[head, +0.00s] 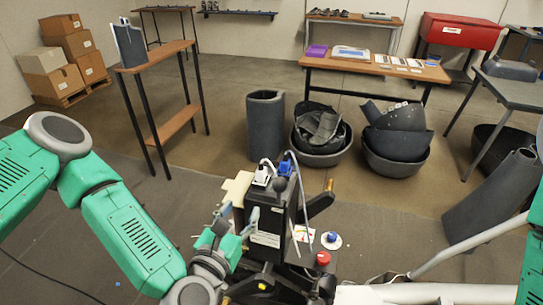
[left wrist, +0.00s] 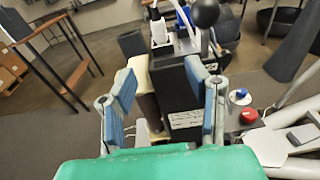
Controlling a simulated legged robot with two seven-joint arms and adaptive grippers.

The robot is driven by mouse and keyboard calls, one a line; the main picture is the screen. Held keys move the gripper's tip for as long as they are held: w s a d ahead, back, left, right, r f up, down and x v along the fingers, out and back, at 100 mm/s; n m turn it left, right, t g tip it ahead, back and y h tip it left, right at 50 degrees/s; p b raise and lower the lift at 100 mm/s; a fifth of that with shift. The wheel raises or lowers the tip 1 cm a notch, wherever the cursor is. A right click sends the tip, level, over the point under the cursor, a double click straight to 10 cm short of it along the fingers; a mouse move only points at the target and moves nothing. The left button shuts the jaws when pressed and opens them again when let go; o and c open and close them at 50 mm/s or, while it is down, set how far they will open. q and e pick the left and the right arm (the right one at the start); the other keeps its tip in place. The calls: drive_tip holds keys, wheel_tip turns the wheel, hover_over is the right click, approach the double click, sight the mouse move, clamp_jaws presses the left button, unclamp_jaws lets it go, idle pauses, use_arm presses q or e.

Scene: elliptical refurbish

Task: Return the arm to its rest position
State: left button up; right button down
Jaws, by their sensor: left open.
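My left gripper (head: 232,226) is at the lower middle of the head view, in front of a dark upright machine (head: 270,212). In the left wrist view the left gripper (left wrist: 168,98) has its two blue-padded fingers spread apart, with nothing held between them. The machine's dark box (left wrist: 182,92) and a cream block with a brown part (left wrist: 145,90) show beyond and between the fingers. The green left arm (head: 130,238) reaches in from the left, bent at the elbow. My right gripper is not in view; a green part at the right edge may belong to the right arm.
The machine carries a red button (head: 323,258), a blue knob (head: 332,237) and a black ball-topped lever (left wrist: 205,14). A narrow wooden-topped shelf (head: 155,58) stands at left. Grey tubs (head: 395,168) and a grey cylinder (head: 265,125) stand behind. Floor left of the machine is clear.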

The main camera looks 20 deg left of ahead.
use_arm(q)
drive_tip(key=s+d+f+m+g+h+b, duration=0.1)
drive_tip(key=s+d+f+m+g+h, duration=0.2)
drive_tip(key=s+f+m, duration=0.5)
drive_tip(key=s+d+f+m+g+h+b, duration=0.25)
drive_tip(key=f+m+g, duration=0.35)
drive_tip(key=m, duration=0.4)
drive_tip(key=s+a+f+m+g+y+b, duration=0.1)
drive_tip(key=s+a+f+m+g+y, duration=0.2)
drive_tip(key=s+a+m, duration=0.3)
drive_tip(key=s+a+f+m+g+y, duration=0.3)
drive_tip(key=s+a+f+m, duration=0.3)
drive_tip(key=a+m, duration=0.4)
drive_tip(key=shift+s+f+m+g+b, duration=0.15)
drive_tip(key=shift+s+m+g+b, duration=0.25)
drive_tip(key=shift+m+g, duration=0.45)
drive_tip(key=shift+a, duration=0.1)
